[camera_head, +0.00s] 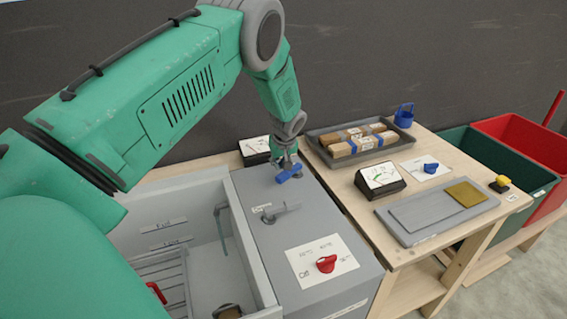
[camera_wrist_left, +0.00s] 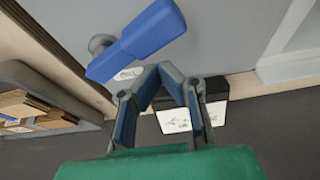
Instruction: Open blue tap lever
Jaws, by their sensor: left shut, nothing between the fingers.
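The blue tap lever (camera_head: 289,174) sits on top of the grey cabinet (camera_head: 330,216) near its back end. In the left wrist view the lever (camera_wrist_left: 140,40) is large, slanting from lower left to upper right, on a grey round stem with a small white label beside it. My left gripper (camera_head: 286,161) reaches down from above just behind the lever. In the left wrist view its fingertips (camera_wrist_left: 158,70) meet with nothing between them, close beside the lever. I cannot tell whether they touch it. My right gripper is not in view.
A grey spout (camera_head: 280,210) and a red knob (camera_head: 326,264) are on the cabinet, beside an open basin (camera_head: 180,186). The wooden table (camera_head: 424,140) on the right holds a tray of boxes (camera_head: 360,140), a black meter (camera_head: 380,180) and a blue knob (camera_head: 430,168). A dark wall stands behind.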

